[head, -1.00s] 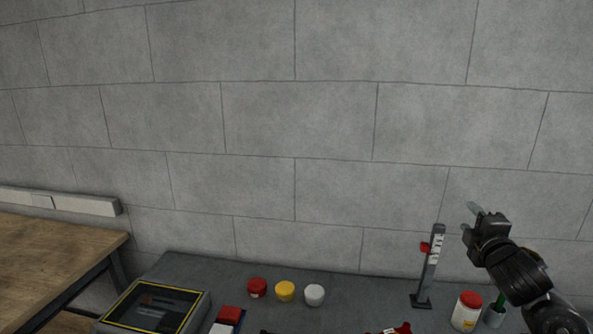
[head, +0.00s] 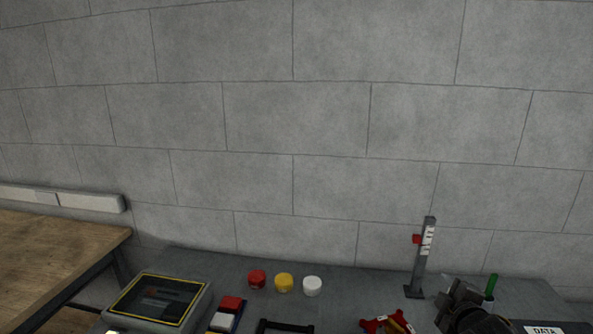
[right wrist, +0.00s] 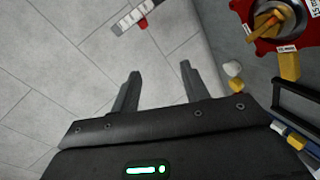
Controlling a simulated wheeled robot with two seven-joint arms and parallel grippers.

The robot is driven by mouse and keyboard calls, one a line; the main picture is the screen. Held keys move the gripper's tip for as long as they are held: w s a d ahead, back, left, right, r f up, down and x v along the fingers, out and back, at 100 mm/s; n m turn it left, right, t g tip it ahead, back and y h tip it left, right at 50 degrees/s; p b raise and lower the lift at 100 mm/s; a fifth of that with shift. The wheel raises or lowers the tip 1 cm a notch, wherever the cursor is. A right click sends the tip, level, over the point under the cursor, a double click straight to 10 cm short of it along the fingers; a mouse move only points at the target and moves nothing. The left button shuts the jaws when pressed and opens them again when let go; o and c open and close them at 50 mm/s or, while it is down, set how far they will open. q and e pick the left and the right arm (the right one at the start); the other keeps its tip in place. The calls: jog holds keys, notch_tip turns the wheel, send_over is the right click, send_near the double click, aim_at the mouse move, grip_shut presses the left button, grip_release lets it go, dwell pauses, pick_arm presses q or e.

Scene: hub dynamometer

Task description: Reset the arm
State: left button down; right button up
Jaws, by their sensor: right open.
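My right gripper (head: 445,288) is low at the right of the head view, just right of the grey post's foot. In the right wrist view its two fingers (right wrist: 158,72) stand apart with nothing between them. A grey upright post (head: 421,258) with a white scale and a red slider stands on the bench; the post also shows in the right wrist view (right wrist: 134,16), beyond the fingers. A red device (head: 388,323) shows partly at the bottom edge; the right wrist view shows it with a metal ring and yellow parts (right wrist: 258,45). My left gripper is not in view.
Red (head: 257,279), yellow (head: 284,283) and white (head: 312,286) round pieces stand on the grey bench (head: 350,283). A yellow-edged screen box (head: 158,299) is at left. A black handle (head: 285,326), a green item (head: 491,286) and a DATA label (head: 544,330) are near.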

jog(key=s+a+f+m+g+y, duration=0.1)
jog(key=s+a+f+m+g, duration=0.35)
jog(key=s+f, duration=0.85)
jog(key=s+a+f+m+g, duration=0.2)
jog(key=s+f, duration=0.1)
jog(key=s, duration=0.4)
jog(key=s+a+f+m+g+y, duration=0.1)
jog(key=s+a+f+m+g, duration=0.1)
jog(key=s+f, duration=0.35)
jog(key=s+a+f+m+g, duration=0.2)
jog(key=s, duration=0.7)
notch_tip(320, 180, down, 37)
jog(key=s+g+b, duration=0.1)
jog(key=s+b, duration=0.1)
jog(key=b, duration=0.9)
jog(key=s+d+f+b, duration=0.2)
jog(key=s+f+b, duration=0.2)
jog(key=s+f, duration=0.3)
jog(key=s+d+f+g+b, duration=0.1)
jog(key=s+d+f+b, duration=0.1)
jog(key=s+f, duration=0.6)
notch_tip(320, 180, down, 7)
jog(key=shift+d+f+b, duration=0.15)
jog(key=shift+d+b, duration=0.25)
jog(key=shift+b, duration=0.5)
jog(key=shift+n, duration=0.25)
